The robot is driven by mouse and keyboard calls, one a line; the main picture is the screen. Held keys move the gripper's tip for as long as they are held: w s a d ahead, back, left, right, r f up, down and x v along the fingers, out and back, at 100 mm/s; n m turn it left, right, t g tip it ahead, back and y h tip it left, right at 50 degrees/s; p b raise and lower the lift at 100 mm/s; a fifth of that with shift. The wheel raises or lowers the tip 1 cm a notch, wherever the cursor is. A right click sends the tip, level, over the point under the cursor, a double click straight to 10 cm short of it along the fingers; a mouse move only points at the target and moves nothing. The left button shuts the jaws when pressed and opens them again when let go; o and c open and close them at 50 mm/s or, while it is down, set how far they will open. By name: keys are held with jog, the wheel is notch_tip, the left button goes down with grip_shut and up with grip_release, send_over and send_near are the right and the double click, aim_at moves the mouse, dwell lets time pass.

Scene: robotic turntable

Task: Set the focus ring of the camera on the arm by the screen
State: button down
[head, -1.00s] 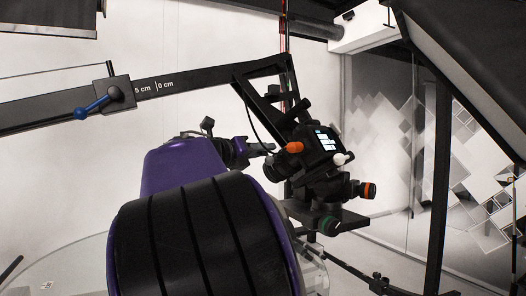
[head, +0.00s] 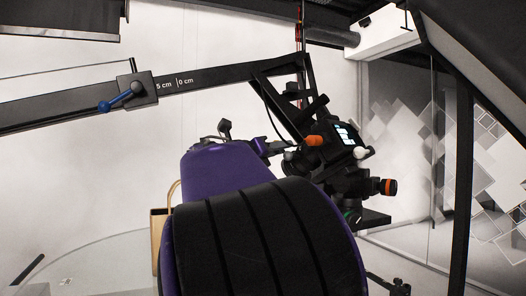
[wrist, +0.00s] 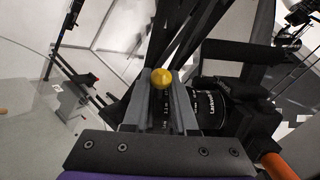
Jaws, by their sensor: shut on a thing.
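The camera (head: 342,140) hangs at the end of the black boom arm, with a lit screen, an orange knob and a white knob. In the wrist view its dark lens (wrist: 209,106) with white lettering lies right of my fingers. My gripper (wrist: 163,92) is shut on the focus ring (wrist: 164,114), whose small white markings show between the two grey fingers. A yellow ball knob (wrist: 162,78) stands at the fingertips. In the head view my gripper (head: 281,148) reaches the camera's left side; the contact itself is too small to tell.
The black boom (head: 70,108) with a centimetre scale and a blue lever (head: 121,98) crosses the upper left. A dark panel edge (head: 470,50) slopes down at the right. A tan open box (head: 158,235) stands behind my arm. A glass tabletop (head: 90,265) lies lower left.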

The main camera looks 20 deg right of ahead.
jog(key=c, duration=0.9)
grip_release()
jog(key=v, duration=1.7)
jog(key=shift+a+r, duration=0.1)
jog(key=shift+a, duration=0.15)
